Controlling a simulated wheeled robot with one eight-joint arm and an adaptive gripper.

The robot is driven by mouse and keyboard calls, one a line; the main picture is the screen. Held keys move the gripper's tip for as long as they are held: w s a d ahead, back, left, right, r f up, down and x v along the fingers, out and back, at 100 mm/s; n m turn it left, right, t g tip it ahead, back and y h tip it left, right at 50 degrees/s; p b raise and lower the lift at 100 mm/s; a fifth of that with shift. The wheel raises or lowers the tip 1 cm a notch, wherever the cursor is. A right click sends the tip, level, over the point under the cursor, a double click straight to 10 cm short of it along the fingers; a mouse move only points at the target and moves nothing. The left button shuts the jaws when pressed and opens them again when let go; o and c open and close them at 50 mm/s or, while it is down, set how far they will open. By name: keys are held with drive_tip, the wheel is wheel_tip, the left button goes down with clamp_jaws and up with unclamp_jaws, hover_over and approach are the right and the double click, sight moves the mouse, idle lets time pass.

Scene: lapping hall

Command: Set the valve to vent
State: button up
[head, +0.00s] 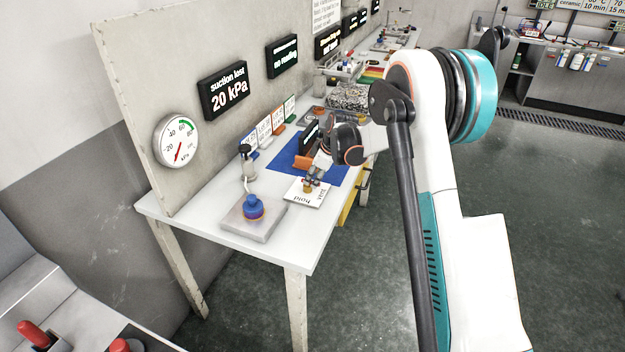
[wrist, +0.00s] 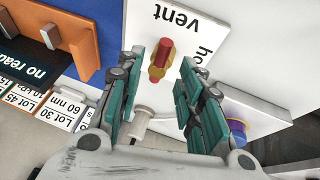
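My gripper (head: 319,172) is above the plate. In the wrist view my gripper (wrist: 161,70) is open, with its teal-padded fingers apart and the handle showing between them. I cannot tell whether either finger touches it.
A blue knob (head: 253,206) stands on a grey block (head: 237,222) at the bench's front left. An orange holder (wrist: 72,38) is on the blue mat (wrist: 98,18), beside lot cards (wrist: 58,108). A dial gauge (head: 177,142) and a display (head: 224,91) reading "suction lost 20 kPa" are on the panel.

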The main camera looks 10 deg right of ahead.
drive_tip(key=v, duration=0.9)
drive_tip(key=shift+r, duration=0.1)
drive_tip(key=s+a+r+m+t+h, duration=0.1)
drive_tip(key=s+a+r+m, duration=0.15)
drive_tip(key=s+r, duration=0.6)
drive_tip(key=s+a+r+m, duration=0.1)
drive_tip(key=s+r+m, duration=0.3)
drive_tip(key=s, duration=0.7)
drive_tip(key=s+f+m+t+h, duration=0.1)
drive_tip(key=s+m, duration=0.4)
drive_tip(key=s, duration=1.7)
drive_tip(key=shift+f+t, duration=0.3)
drive_tip(key=shift+t, duration=0.1)
